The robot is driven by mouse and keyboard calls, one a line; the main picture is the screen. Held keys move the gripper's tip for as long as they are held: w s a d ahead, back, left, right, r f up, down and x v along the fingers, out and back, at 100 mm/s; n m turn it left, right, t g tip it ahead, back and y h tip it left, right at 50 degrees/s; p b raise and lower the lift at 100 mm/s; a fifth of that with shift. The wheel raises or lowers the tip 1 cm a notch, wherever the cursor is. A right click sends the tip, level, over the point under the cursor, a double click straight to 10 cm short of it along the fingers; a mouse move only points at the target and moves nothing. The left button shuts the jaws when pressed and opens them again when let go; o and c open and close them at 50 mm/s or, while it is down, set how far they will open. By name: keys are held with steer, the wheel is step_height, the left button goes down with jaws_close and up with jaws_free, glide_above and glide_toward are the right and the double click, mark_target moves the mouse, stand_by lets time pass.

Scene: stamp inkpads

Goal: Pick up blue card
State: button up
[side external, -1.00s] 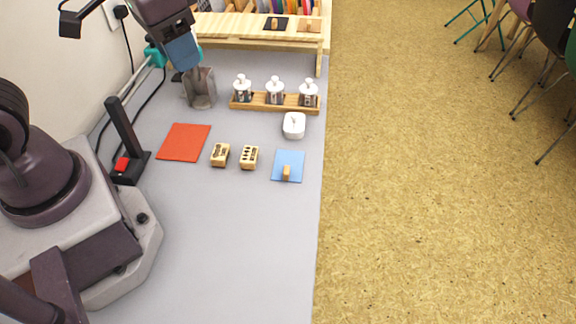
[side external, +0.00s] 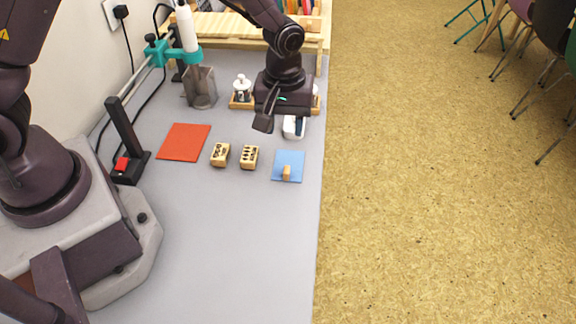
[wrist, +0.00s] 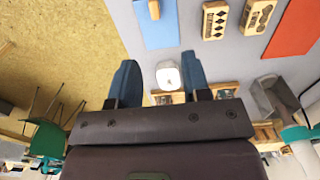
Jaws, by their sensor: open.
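The blue card (side external: 285,158) lies flat on the grey table near its right edge, with a small wooden block (side external: 287,172) on it. In the wrist view the blue card (wrist: 157,30) shows at the top, with the block on it. My gripper (side external: 281,127) is open and empty, above the table and behind the card in the side view. In the wrist view its two blue fingers are spread wide (wrist: 159,58), and nothing is between them but table and a white dish further off.
The white dish (wrist: 168,77) and a rack of white-topped jars (side external: 242,88) are partly hidden behind my gripper. The table's front is clear.

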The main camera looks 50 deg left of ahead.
glide_above(287, 166)
steer(key=f, duration=0.5)
steer(key=shift+a+f, duration=0.25)
steer(key=shift+a, duration=0.1)
steer(key=shift+d+f, duration=0.2)
steer(key=shift+f, duration=1.2)
steer(key=shift+d+f, duration=0.2)
steer(key=shift+f, duration=1.15)
jaws_close()
